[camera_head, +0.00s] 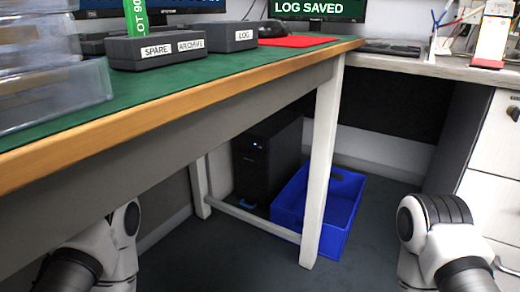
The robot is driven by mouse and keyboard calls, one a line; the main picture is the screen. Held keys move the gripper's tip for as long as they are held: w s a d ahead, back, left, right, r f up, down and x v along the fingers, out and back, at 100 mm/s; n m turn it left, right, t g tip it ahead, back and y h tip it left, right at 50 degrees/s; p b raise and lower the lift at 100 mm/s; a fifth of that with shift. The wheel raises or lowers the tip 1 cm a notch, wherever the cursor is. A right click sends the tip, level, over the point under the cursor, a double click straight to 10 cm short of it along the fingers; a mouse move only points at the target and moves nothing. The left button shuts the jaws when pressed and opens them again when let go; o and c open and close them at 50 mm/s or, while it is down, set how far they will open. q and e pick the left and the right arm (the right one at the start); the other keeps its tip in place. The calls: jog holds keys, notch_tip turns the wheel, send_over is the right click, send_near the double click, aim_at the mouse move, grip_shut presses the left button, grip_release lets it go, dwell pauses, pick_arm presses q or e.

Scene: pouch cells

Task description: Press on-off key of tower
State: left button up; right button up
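The black computer tower (283,158) stands upright on the floor under the green-topped desk, behind the desk's white front leg. A small blue-white light shows on the upper part of its front face; the key itself is too small to make out. The blue crate hides the lower right of the tower. Links of my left arm show at the lower left and links of my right arm at the lower right, both well apart from the tower. Neither gripper's fingers are in view.
A low crossbar (250,217) runs in front of the tower. The desk edge (180,108) overhangs. White drawers (492,190) stand at right; the front floor is clear.

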pick_arm(q)
grip_shut()
dwell(1.0)
